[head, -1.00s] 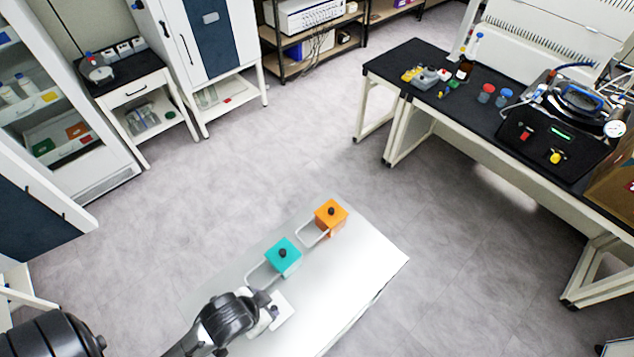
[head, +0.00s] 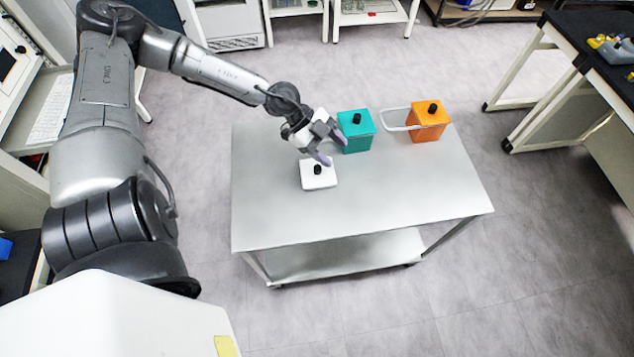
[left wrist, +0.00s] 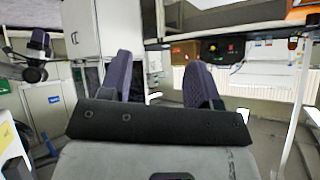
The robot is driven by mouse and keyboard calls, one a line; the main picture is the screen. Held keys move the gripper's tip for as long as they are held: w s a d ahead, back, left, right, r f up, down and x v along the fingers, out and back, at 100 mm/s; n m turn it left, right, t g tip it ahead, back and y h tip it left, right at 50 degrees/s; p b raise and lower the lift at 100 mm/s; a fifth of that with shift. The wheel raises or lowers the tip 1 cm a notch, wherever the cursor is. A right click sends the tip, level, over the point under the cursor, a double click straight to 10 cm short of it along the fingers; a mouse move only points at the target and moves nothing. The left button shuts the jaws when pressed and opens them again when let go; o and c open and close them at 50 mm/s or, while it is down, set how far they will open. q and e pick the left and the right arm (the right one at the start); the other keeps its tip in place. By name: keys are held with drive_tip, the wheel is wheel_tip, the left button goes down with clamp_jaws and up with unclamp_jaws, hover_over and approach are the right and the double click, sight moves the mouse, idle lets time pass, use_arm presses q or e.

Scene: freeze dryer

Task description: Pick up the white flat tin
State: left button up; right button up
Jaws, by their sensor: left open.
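The white flat tin (head: 319,179) has a black knob on top. It lies on the metal table near its left back part. My left gripper (head: 333,151) is open and empty, with purple-grey fingers, just above and behind the tin in the head view. I cannot tell the exact height gap. In the left wrist view the two open fingers (left wrist: 160,82) have clear space between them, and the tin does not show. A dark, purple-tipped part at that view's left edge looks like my right gripper (left wrist: 38,50); its jaw state is unclear.
A teal box (head: 356,133) with a black knob stands close right of my left gripper. The table's (head: 400,190) front and right are bare. A black-topped bench (head: 590,50) stands at the far right.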

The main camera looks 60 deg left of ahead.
use_arm(q)
drive_tip(key=s+a+f+g+y+b, duration=0.2)
drive_tip(key=s+a+g+y+b, duration=0.15)
drive_tip(key=a, duration=0.65)
drive_tip(key=n+b, duration=0.1)
drive_tip(key=b, duration=0.2)
approach(317, 167)
drive_tip(key=shift+x, duration=1.1)
drive_tip(key=shift+w+d+f+b, duration=0.1)
drive_tip(key=shift+d+f+b, duration=0.15)
drive_tip(key=shift+f+b, duration=0.25)
drive_tip(key=shift+y, duration=0.25)
drive_tip(key=shift+b+x, duration=1.9)
drive_tip(key=shift+x, duration=0.8)
use_arm(e)
wheel_tip(317, 167, down, 13)
drive_tip(key=shift+a, duration=0.35)
use_arm(q)
drive_tip(key=shift+w+r, duration=0.1)
drive_tip(key=shift+c, duration=0.3)
use_arm(e)
drive_tip(key=shift+w, duration=0.1)
use_arm(q)
drive_tip(key=c, duration=0.5)
clamp_jaws()
